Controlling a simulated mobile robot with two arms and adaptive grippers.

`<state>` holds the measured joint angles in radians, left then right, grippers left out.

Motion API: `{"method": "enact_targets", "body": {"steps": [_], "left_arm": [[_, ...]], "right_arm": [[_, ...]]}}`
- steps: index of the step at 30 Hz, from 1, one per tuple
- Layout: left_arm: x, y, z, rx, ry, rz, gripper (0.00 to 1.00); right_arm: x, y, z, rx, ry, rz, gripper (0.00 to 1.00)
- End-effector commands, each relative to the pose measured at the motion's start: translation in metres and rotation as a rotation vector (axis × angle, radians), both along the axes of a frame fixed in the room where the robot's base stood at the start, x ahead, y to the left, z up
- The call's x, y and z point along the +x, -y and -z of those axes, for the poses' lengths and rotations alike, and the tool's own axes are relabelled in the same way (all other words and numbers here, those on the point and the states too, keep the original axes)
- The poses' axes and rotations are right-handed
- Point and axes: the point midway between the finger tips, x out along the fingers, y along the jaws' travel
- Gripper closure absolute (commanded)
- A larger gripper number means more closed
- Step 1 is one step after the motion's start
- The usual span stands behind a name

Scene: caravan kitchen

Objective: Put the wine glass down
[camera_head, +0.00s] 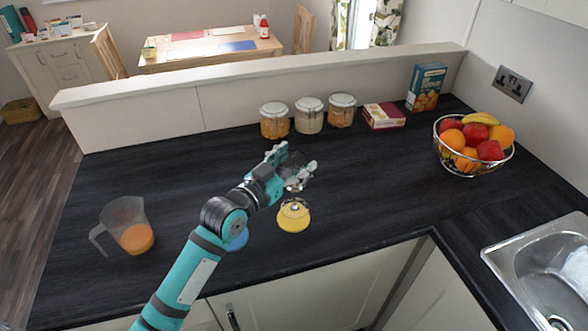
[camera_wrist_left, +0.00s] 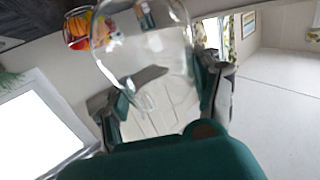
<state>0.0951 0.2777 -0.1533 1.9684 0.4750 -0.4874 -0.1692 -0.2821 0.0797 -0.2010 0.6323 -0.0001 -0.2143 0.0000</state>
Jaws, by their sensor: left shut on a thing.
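The clear wine glass (camera_wrist_left: 148,52) fills the upper middle of the left wrist view, its bowl seen through. My left gripper (camera_head: 297,172) is shut on it, and in the wrist view its two fingers (camera_wrist_left: 165,100) stand on either side of the glass. In the head view the glass is mostly hidden by the gripper, and its lower part (camera_head: 294,206) shows over the yellow coaster (camera_head: 295,223). I cannot tell whether its foot touches the coaster. A blue coaster (camera_head: 239,241) is partly hidden behind my left arm. My right gripper is not in view.
A measuring jug (camera_head: 128,232) with orange liquid stands at the left. Several jars (camera_head: 309,116), boxes (camera_head: 384,115) and a fruit bowl (camera_head: 472,165) line the back and right. The sink (camera_head: 545,270) is at far right. The dark worktop right of the gripper is clear.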

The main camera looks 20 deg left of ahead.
Motion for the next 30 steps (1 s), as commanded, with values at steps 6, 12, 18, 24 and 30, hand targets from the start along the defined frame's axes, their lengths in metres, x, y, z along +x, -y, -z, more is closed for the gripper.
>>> {"method": "enact_targets", "body": {"steps": [6,12,18,24,30], "left_arm": [[-0.001,0.000,0.029,0.001,-0.006,0.000,0.78],[-0.001,0.000,0.033,-0.001,-0.001,0.000,0.78],[-0.001,0.000,0.037,0.000,-0.002,0.000,0.78],[-0.001,0.000,0.036,0.000,-0.003,0.000,0.11],[-0.001,0.000,0.036,0.000,-0.003,0.000,0.10]], "right_arm": [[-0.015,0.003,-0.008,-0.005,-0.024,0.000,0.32],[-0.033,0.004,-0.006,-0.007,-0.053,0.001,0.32],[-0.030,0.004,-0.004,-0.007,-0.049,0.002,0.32],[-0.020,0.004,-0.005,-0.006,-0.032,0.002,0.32],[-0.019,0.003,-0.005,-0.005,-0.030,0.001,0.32]]}}
